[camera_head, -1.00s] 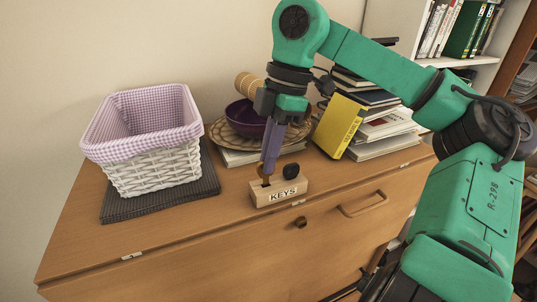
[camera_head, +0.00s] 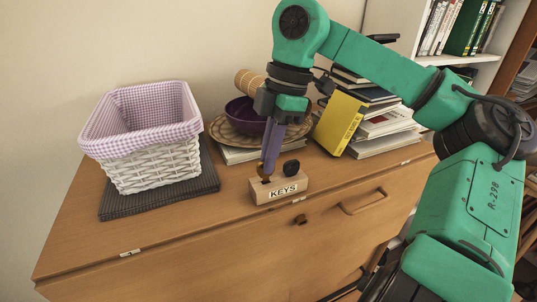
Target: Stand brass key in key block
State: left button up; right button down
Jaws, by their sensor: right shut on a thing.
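The key block (camera_head: 279,189) is a small wooden block lettered KEYS on the front part of the bureau top. A black-headed key (camera_head: 291,167) stands at its right end. The brass key (camera_head: 263,173) shows as a small brownish piece at the block's left end, below my right gripper's fingertips. My right gripper (camera_head: 268,163) points down with its purple-grey fingers shut on the brass key. The key's lower part is at the block's top; whether it is fully seated in a slot I cannot tell. My left gripper is not in view.
A white wicker basket (camera_head: 155,165) with checked lining stands on a dark mat (camera_head: 115,208) at left. A purple bowl (camera_head: 243,115) on a woven plate (camera_head: 222,131) sits behind the gripper. A yellow book (camera_head: 338,123) leans on stacked books at right. The front left top is clear.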

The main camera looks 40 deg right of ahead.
jog(key=shift+f+b, duration=0.4)
jog(key=shift+f, duration=0.15)
dwell(0.4)
jog(key=c, duration=1)
grip_release()
jog(key=o, duration=0.6)
jog(key=shift+c, duration=0.2)
jog(key=p+v, duration=0.6)
jog(key=v, duration=0.2)
